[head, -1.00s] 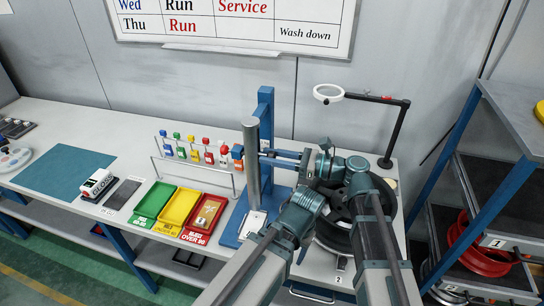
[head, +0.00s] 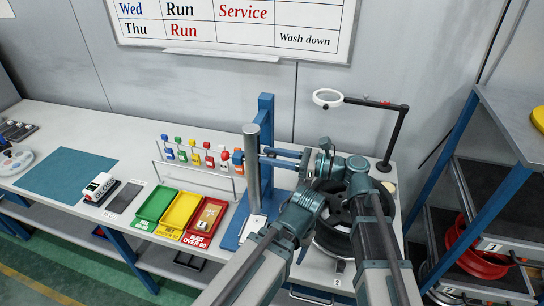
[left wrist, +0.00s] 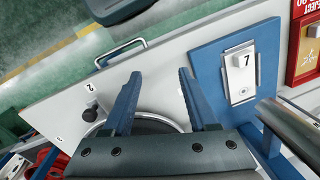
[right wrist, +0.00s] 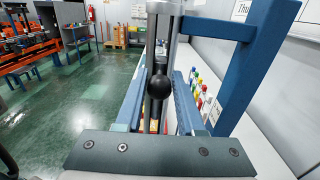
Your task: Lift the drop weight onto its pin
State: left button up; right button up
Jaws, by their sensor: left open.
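A grey steel cylinder (head: 252,170) stands upright on the blue rig's base (head: 230,228), in front of a blue post (head: 266,112). In the right wrist view a dark handle with a black ball knob (right wrist: 155,92) stands out from the steel upright (right wrist: 165,20). My right gripper (right wrist: 158,100) has a finger on each side of the knob and appears shut on it. It also shows beside the cylinder in the head view (head: 268,156). My left gripper (left wrist: 158,98) is open and empty over the bench. I cannot make out the pin or the weight's body.
A dark wheel (head: 335,236) sits under my arms. A magnifier lamp (head: 386,150) stands at the right. A shelf unit (head: 500,120) stands beyond.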

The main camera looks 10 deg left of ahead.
jog(key=o, duration=0.3)
jog(key=shift+o, duration=0.2)
jog(key=d, duration=1.4)
jog(key=shift+s, duration=0.2)
